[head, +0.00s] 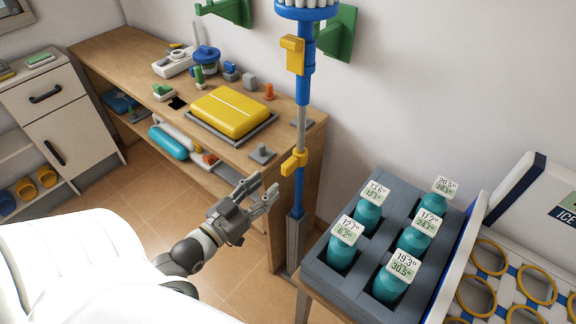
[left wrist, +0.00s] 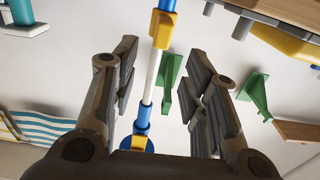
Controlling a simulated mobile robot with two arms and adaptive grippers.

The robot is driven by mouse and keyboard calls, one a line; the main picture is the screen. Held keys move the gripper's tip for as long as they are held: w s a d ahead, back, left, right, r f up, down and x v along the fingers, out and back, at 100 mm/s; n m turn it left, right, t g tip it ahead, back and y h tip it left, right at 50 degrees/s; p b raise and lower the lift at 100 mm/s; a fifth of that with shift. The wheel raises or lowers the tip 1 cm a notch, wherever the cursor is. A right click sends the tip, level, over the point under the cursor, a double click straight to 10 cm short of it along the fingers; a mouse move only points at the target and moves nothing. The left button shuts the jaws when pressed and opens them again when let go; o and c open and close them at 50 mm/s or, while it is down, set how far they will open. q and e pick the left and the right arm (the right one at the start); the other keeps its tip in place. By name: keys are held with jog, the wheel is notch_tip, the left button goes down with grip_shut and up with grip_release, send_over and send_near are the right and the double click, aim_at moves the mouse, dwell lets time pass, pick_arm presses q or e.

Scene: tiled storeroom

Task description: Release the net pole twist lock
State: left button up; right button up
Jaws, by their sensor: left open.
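The net pole (head: 301,115) stands upright, blue with a pale grey section in its middle. A yellow twist lock (head: 293,162) sits below the grey section, and another yellow fitting (head: 292,55) sits higher up. My left gripper (head: 267,188) is open and empty, just left of the pole and a little below the lower yellow lock, apart from it. In the left wrist view the pole (left wrist: 153,75) runs between the two spread fingers (left wrist: 160,85), beyond them, with a yellow part (left wrist: 163,28) near the top. My right gripper is not in view.
A wooden bench (head: 125,55) with a yellow case (head: 230,112) and small tools stands behind the gripper. A grey crate (head: 325,262) of teal bottles stands right of the pole, beside a white ice box (head: 530,195). Green wall brackets (head: 340,35) are behind the pole's top.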

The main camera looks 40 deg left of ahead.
aim_at(283, 169)
pick_arm(q)
jog(key=w, duration=0.8)
jog(key=shift+w+d+f+p, duration=0.1)
jog(key=shift+w+d+p, duration=0.1)
jog(key=shift+w+p, duration=0.1)
jog(key=shift+w+d, duration=0.1)
jog(key=shift+w, duration=0.75)
grip_shut()
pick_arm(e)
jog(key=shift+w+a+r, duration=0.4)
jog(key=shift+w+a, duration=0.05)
